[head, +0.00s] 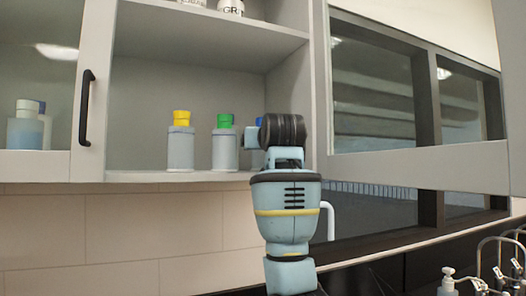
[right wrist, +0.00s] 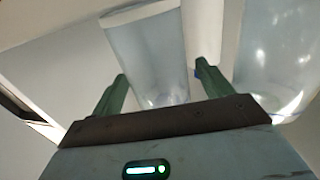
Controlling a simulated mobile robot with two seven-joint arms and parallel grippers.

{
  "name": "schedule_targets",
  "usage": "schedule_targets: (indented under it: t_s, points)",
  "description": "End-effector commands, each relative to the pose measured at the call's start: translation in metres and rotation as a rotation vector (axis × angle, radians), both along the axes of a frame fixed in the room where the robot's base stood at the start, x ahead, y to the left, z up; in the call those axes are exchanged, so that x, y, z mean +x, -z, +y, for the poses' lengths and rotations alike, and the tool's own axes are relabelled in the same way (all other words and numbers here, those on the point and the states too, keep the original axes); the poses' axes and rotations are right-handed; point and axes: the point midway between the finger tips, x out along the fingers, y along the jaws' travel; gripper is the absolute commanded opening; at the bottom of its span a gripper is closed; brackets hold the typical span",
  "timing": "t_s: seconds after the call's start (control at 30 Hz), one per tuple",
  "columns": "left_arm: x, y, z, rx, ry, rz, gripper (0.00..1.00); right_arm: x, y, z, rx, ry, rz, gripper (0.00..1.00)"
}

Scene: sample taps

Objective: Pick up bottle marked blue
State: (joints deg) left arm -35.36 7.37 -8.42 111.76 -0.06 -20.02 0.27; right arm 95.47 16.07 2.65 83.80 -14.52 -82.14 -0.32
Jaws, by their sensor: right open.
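The bottle with the blue cap (head: 258,160) stands on the cabinet shelf at the right of a row in the head view. It is mostly hidden behind my right arm, with a bit of cap and body showing. My right gripper (right wrist: 160,88) shows in the right wrist view with its two green fingers apart. A clear, pale bottle body (right wrist: 148,55) shows between and beyond the fingers; I cannot tell its cap colour or whether the fingers touch it. In the head view my right gripper is hidden by its own wrist. My left gripper is not in view.
A yellow-capped bottle (head: 181,145) and a green-capped bottle (head: 225,145) stand to the left on the shelf (head: 140,176). Another clear container (right wrist: 280,60) is close on the right in the wrist view. A cabinet door with a black handle (head: 85,108) is at left.

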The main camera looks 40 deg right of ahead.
Motion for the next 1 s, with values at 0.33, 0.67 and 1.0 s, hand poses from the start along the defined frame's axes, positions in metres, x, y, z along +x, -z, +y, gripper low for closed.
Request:
schedule_targets:
  t_s: [0.33, 0.67, 1.0]
  points:
    - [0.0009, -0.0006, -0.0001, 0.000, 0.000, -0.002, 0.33, 0.0022, 0.0000, -0.0012, 0.001, -0.001, -0.001, 0.71]
    - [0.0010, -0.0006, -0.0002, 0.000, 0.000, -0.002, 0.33, 0.0021, 0.0000, -0.0009, 0.000, -0.001, 0.000, 0.31]
    - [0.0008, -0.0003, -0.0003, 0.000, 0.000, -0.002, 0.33, 0.0022, -0.0040, -0.0007, 0.000, -0.001, 0.000, 0.30]
